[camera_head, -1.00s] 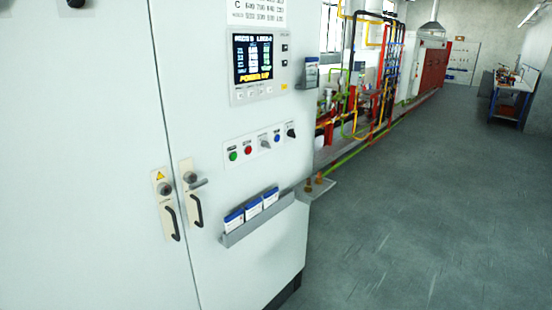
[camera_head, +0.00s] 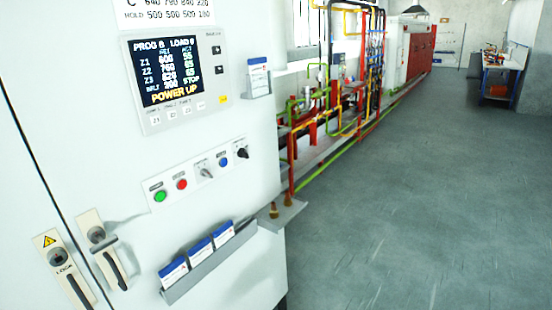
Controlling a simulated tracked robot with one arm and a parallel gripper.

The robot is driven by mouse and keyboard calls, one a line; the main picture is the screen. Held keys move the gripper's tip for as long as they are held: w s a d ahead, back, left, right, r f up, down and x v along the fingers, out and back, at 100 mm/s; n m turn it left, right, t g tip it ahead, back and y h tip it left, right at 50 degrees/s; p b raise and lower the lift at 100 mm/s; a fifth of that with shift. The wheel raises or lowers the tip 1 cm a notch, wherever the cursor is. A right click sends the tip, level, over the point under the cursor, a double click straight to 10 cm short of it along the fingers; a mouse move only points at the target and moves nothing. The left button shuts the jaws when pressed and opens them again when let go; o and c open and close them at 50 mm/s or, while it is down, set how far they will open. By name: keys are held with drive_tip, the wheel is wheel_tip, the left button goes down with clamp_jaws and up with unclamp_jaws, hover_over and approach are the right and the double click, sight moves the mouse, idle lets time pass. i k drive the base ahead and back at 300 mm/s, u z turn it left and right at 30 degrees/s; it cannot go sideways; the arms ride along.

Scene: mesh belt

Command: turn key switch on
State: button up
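A white control cabinet (camera_head: 95,135) fills the left side of the view. On its front is a strip (camera_head: 200,187) with a green button (camera_head: 160,196), a red button (camera_head: 182,184), a grey key-like switch (camera_head: 205,172), a blue button (camera_head: 223,162) and a black rotary knob (camera_head: 243,152). The labels are too small to read, so which one is the key switch is not certain; the grey one looks most like it. The display (camera_head: 168,72) above reads "POWER UP". My gripper is not in view.
A card rack (camera_head: 215,265) sticks out below the switches, and a card holder (camera_head: 258,77) sits at the cabinet's right edge. Door handles (camera_head: 108,258) are at lower left. Pipework (camera_head: 345,75) stands beyond. The grey floor (camera_head: 420,200) at right is clear.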

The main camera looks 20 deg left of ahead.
sight(205, 174)
drive_tip(key=z, duration=0.15)
drive_tip(key=i, duration=1.15)
drive_tip(key=u, duration=0.2)
